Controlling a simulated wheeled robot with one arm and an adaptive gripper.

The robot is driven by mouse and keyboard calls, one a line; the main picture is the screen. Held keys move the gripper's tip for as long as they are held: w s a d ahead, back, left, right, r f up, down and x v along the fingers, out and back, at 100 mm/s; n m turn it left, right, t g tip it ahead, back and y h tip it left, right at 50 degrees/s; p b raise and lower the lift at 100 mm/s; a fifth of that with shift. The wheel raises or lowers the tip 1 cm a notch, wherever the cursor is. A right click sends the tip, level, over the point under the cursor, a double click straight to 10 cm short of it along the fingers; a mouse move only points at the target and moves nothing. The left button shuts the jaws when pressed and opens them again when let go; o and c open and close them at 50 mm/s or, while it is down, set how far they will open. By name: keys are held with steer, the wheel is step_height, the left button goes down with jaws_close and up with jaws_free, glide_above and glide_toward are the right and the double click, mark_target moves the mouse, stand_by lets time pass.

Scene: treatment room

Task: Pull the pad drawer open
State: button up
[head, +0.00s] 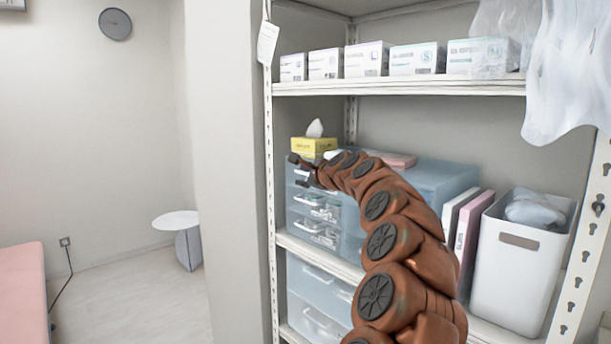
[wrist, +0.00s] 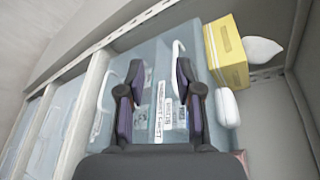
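A translucent blue drawer unit (head: 347,215) stands on the middle shelf, with white-handled drawers stacked in it. In the head view I cannot tell which one is the pad drawer. My gripper (head: 298,170) is at the upper drawer fronts, at the unit's left. In the wrist view, turned sideways, my gripper (wrist: 160,72) is open, its two dark fingers apart before a labelled drawer front (wrist: 151,70). A white handle (wrist: 176,48) lies close to the right finger; another handle (wrist: 103,98) is left of the left finger. Contact cannot be told. The drawers appear closed.
A yellow tissue box (head: 313,147) stands on top of the unit. The white shelf post (head: 270,190) rises just left of the drawers. A white bin (head: 518,265) and upright binders (head: 467,235) stand to the right. More drawers (head: 318,290) sit below.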

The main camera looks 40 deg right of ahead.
mark_target(305, 173)
steer(key=shift+m+h, duration=0.4)
steer(key=shift+m, duration=0.2)
steer(key=shift+w+d+f+p, duration=0.2)
steer(key=shift+w+d, duration=0.35)
steer(key=shift+d, duration=0.25)
steer(key=shift+w+d+f+p, duration=0.1)
steer(key=shift+w+d+p, duration=0.1)
steer(key=shift+w+d, duration=0.5)
steer(key=shift+w+d+f+p, duration=0.2)
steer(key=shift+w+d, duration=0.25)
steer(key=shift+d, duration=0.45)
steer(key=shift+p+x, duration=0.35)
steer(key=shift+x, duration=1.05)
steer(key=shift+r, duration=0.15)
steer(key=shift+c, duration=0.3)
jaws_close()
